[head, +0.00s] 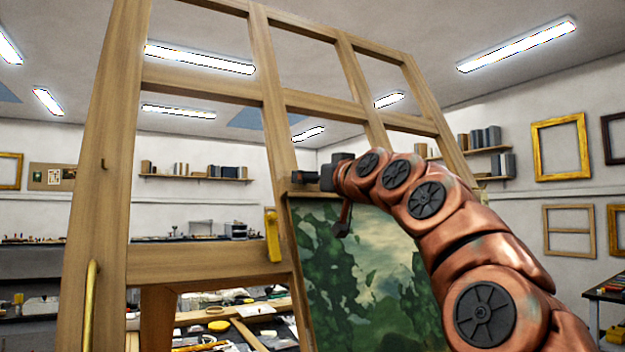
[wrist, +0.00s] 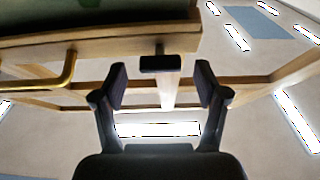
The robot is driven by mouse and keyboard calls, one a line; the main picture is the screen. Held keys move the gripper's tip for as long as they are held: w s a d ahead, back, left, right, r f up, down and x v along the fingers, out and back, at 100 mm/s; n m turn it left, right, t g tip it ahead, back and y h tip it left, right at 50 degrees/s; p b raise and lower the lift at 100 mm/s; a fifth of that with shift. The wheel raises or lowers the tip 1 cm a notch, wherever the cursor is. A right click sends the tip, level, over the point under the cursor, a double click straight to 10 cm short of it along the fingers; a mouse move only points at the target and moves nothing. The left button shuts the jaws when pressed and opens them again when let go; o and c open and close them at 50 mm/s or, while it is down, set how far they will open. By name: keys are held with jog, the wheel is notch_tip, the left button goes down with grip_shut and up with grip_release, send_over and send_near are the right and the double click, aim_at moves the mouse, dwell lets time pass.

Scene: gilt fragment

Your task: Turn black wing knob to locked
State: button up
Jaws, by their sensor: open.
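The black wing knob (wrist: 160,63) shows in the wrist view on a short dark stem under a wooden rail. Its wing lies crosswise, running left to right in that picture. My gripper (wrist: 161,84) is open, with one dark finger on each side of the knob and a gap on both sides. It touches neither end of the wing. In the head view my gripper (head: 328,174) is at the top edge of the painting, on the easel's middle post. A small dark part just left of it there may be the knob; I cannot tell.
The wooden easel (head: 115,160) fills the left and middle, holding a green landscape painting (head: 350,275). A brass handle (wrist: 62,78) projects from the wood left of my fingers in the wrist view. A yellow piece (head: 272,235) hangs on the easel. Cluttered benches stand behind.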

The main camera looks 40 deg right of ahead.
jog(key=s+a+f, duration=0.1)
jog(key=s, duration=1)
jog(key=shift+f, duration=0.1)
dwell(0.5)
jog(key=w+a+f+n+g+y, duration=0.2)
jog(key=w+a+f+g+y, duration=0.15)
jog(key=a+f, duration=0.8)
jog(key=s+a+f+g+p, duration=0.1)
jog(key=a+f+g, duration=0.25)
jog(key=f, duration=0.55)
jog(key=s+a+f+g+p, duration=0.1)
jog(key=a+f+g, duration=0.3)
jog(key=f, duration=0.5)
jog(key=s+a+f+g, duration=0.2)
jog(key=s+f, duration=0.4)
jog(key=f, duration=0.3)
jog(key=s+a+f+g, duration=0.3)
jog(key=s+f, duration=0.2)
jog(key=f, duration=0.3)
jog(key=s+f+g+h, duration=0.1)
jog(key=s+f+g, duration=0.1)
jog(key=s+f, duration=0.2)
jog(key=s+d+f+g+h+p, duration=0.1)
jog(key=s+f+g, duration=0.2)
jog(key=s, duration=0.8)
notch_tip(320, 180, down, 2)
jog(key=shift+f+m, duration=0.2)
jog(key=shift+m, duration=0.2)
jog(key=shift+d, duration=0.1)
